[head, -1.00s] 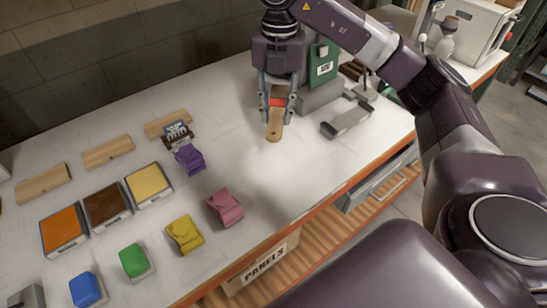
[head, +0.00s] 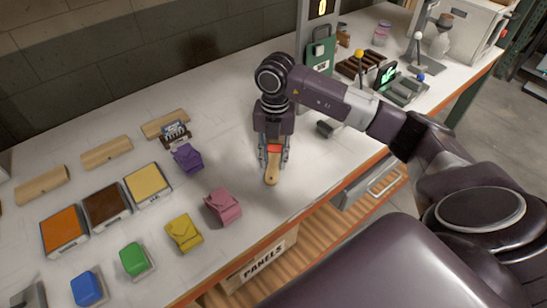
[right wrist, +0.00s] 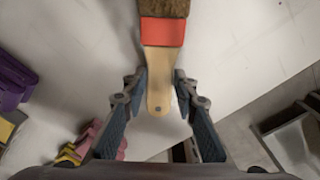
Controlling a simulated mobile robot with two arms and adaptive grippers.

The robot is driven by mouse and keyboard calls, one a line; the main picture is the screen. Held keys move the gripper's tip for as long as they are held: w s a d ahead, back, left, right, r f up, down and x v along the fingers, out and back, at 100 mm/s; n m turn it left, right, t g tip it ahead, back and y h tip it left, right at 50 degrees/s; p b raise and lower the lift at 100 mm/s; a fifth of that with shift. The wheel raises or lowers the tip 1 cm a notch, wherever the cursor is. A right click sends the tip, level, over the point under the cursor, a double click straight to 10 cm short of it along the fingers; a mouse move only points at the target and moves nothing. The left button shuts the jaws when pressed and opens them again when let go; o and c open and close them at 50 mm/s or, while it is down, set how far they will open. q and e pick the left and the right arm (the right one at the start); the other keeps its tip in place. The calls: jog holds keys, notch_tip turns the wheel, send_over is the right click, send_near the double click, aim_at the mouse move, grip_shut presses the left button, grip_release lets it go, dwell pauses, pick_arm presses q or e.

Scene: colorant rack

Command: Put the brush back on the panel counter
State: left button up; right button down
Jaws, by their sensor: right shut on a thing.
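The brush (head: 272,170) has a pale wooden handle and a red band, and it shows in the head view near the middle of the white panel counter (head: 228,115). My right gripper (head: 273,160) is shut on the brush, with a finger on each side of the handle. In the right wrist view the brush (right wrist: 162,60) shows its brown bristles at the top, and its handle end lies between the fingers of my right gripper (right wrist: 160,95). I cannot tell whether the brush touches the counter. My left gripper is not in view.
A pink block (head: 223,207), a yellow block (head: 184,234) and a purple block (head: 187,158) lie left of the brush. Orange (head: 63,231), brown (head: 107,205) and tan trays stand farther left. Bare counter surrounds the brush.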

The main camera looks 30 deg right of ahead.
aim_at(274, 162)
jog(key=shift+f, duration=0.35)
jog(key=c, duration=1.5)
grip_release()
jog(key=shift+c, duration=0.2)
notch_tip(274, 162, up, 12)
jog(key=b, duration=0.2)
jog(key=shift+d+b, duration=0.25)
jog(key=shift+b, duration=0.05)
jog(key=shift+w, duration=0.15)
